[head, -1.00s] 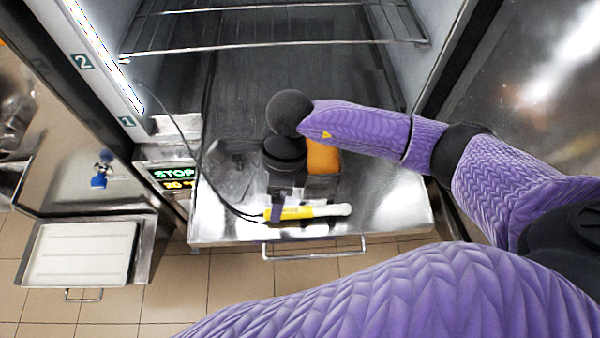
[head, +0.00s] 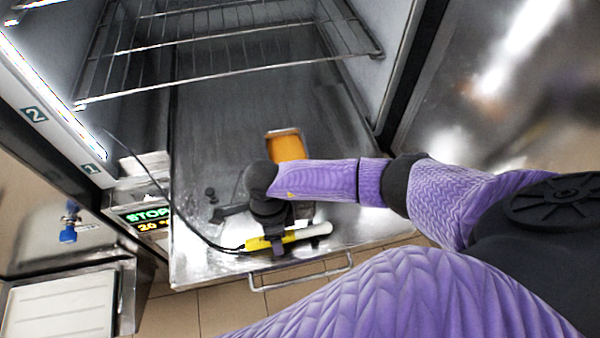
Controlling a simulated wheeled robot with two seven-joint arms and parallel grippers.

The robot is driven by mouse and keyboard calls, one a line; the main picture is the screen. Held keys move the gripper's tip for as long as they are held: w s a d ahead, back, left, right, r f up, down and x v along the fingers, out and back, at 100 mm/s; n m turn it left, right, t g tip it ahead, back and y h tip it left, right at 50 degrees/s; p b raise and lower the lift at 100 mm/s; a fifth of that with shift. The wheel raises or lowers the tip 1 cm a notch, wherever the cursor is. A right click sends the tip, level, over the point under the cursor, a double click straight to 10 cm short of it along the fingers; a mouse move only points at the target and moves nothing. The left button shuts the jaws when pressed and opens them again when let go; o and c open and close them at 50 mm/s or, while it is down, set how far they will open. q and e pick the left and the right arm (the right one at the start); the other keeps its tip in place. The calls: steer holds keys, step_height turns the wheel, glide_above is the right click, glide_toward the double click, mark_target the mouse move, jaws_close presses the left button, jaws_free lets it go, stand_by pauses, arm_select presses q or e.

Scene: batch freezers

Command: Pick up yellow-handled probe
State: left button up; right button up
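The yellow-handled probe (head: 295,237) lies near the front edge of the metal shelf, with its white tip to the right and a black cable at its left end. My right gripper (head: 278,245) points down at it. A dark finger crosses over the yellow handle and hides part of it. The wrist hides the other finger, so I cannot tell whether the jaws are closed on the handle. My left gripper is not in view.
An orange-filled container (head: 287,146) stands on the shelf behind my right forearm. A wire rack (head: 225,74) spans the freezer above. The shelf has a front bar handle (head: 300,275). A STOP display (head: 148,218) sits at the left, and a white-lidded tray (head: 60,308) lies lower left.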

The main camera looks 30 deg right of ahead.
jaws_close()
steer(key=shift+r, duration=0.15)
